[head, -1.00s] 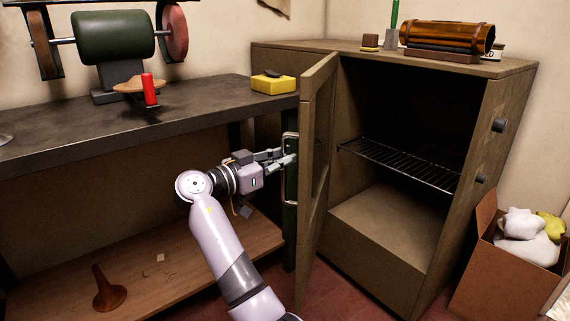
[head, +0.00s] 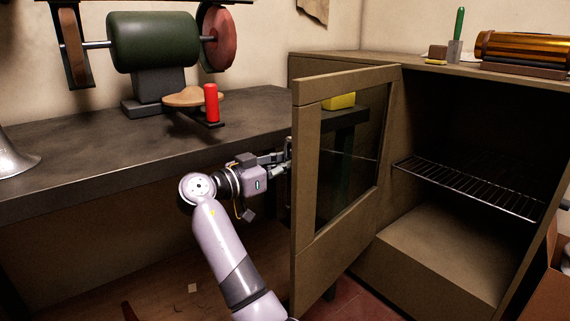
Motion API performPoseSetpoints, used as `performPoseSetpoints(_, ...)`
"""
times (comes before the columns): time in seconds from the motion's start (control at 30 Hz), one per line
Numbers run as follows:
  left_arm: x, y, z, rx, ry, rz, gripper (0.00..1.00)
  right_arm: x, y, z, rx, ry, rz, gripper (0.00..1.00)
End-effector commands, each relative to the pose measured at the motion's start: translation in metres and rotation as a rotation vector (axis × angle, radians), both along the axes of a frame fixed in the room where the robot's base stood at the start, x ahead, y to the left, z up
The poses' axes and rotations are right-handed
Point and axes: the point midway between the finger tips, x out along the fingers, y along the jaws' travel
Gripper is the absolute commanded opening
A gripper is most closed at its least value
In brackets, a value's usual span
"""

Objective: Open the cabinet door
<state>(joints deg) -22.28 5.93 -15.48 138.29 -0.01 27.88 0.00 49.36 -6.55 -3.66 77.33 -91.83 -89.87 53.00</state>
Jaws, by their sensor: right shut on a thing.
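The cabinet (head: 440,257) stands at the right with its front open, showing a dark inside and a wire shelf (head: 470,188). Its door (head: 306,215), a brown frame with a glass pane, stands swung out to the left, near the workbench. My right gripper (head: 282,157) is at the outer side of the door, shut on the door handle (head: 288,160). The handle and fingertips are mostly hidden behind the door's edge. My left gripper is not in view.
The dark workbench (head: 90,150) runs along the left, holding a green grinder (head: 152,42), a red-handled tool (head: 211,102) and a yellow box (head: 340,101) seen through the glass. A cardboard box (head: 552,290) stands at the lower right. A bronze cylinder (head: 525,46) lies on the cabinet top.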

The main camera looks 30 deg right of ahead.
Motion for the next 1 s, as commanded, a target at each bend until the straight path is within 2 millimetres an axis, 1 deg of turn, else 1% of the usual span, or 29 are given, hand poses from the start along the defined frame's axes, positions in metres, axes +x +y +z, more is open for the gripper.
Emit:
performPoseSetpoints(0.23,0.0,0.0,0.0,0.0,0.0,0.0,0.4,0.0,-0.001,0.0,0.003,0.0,-0.001,0.0)
performPoseSetpoints(0.27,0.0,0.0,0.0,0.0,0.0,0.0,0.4,0.0,-0.001,0.0,0.003,0.0,-0.001,0.12)
performPoseSetpoints(0.57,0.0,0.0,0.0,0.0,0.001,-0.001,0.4,0.0,0.0,0.0,0.002,0.0,-0.001,0.31)
performPoseSetpoints(0.87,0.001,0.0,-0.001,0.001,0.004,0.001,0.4,0.0,0.001,0.0,0.001,0.0,0.0,0.31)
performPoseSetpoints(0.97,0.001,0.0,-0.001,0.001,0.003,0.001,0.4,-0.001,0.008,0.0,0.002,0.0,0.001,0.31)
performPoseSetpoints(1.0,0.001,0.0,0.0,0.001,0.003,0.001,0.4,-0.001,0.013,0.0,0.002,0.0,0.002,0.31)
